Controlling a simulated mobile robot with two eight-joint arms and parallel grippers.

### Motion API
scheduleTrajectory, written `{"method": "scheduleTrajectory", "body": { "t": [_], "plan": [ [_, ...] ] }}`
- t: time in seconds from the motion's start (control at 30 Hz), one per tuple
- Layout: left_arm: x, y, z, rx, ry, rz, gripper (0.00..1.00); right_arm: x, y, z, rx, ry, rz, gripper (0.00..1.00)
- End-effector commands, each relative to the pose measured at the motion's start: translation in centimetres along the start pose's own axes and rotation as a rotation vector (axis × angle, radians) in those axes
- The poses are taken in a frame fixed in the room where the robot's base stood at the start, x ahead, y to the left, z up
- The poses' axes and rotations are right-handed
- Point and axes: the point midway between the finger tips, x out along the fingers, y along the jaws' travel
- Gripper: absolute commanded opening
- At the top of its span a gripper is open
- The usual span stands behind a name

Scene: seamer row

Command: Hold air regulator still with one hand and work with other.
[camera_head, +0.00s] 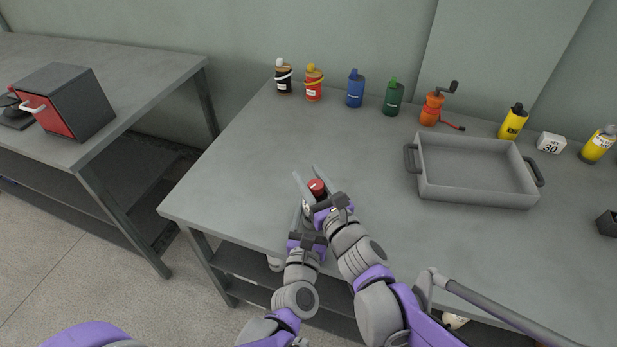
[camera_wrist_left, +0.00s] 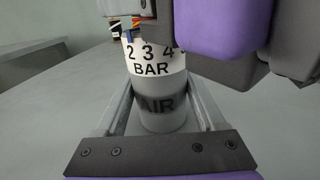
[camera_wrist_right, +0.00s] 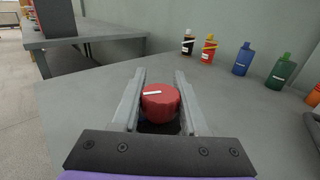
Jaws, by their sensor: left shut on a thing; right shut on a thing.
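The air regulator (camera_wrist_left: 160,100) stands upright on the table, with a grey body marked AIR and a white scale band marked BAR with 2, 3, 4. Its red knob (camera_head: 317,187) is on top and carries a white mark. My left gripper (camera_wrist_left: 158,112) is shut on the grey body, low on the regulator. My right gripper (camera_wrist_right: 160,98) is shut on the red knob (camera_wrist_right: 161,102) from above. In the head view the right gripper (camera_head: 312,182) hides most of the regulator and the left fingers.
A grey tray (camera_head: 475,197) with handles stands right of the grippers. Several bottles (camera_head: 355,90) and an orange hand-cranked device (camera_head: 432,107) line the back of the table. The table (camera_head: 250,160) is clear left of the regulator. A second bench with a dark red-fronted box (camera_head: 75,100) stands farther left.

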Motion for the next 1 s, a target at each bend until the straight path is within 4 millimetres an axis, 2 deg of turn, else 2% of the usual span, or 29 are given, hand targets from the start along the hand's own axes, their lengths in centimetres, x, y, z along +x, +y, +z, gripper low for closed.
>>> {"method": "scheduleTrajectory", "body": {
  "t": [0.4, 0.43, 0.57, 0.87, 1.0],
  "plan": [
    [0.0, 0.0, 0.0, 0.003, 0.000, 0.000, 0.07, 0.0, 0.0, -0.1, 0.001, 0.004, -0.013, 0.00],
    [0.0, 0.0, 0.0, 0.003, 0.000, 0.000, 0.07, 0.0, 0.0, -0.1, 0.001, 0.004, -0.013, 0.49],
    [0.0, 0.0, 0.0, 0.002, 0.000, 0.000, 0.07, 0.0, 0.0, -0.1, 0.001, 0.004, -0.012, 0.72],
    [0.0, 0.0, 0.0, 0.002, -0.001, 0.001, 0.07, -0.1, 0.0, -0.1, 0.001, 0.004, -0.012, 0.74],
    [0.0, 0.0, 0.0, 0.002, -0.001, 0.001, 0.07, -1.1, 0.0, 0.0, 0.002, 0.003, -0.013, 0.74]
  ]
}}
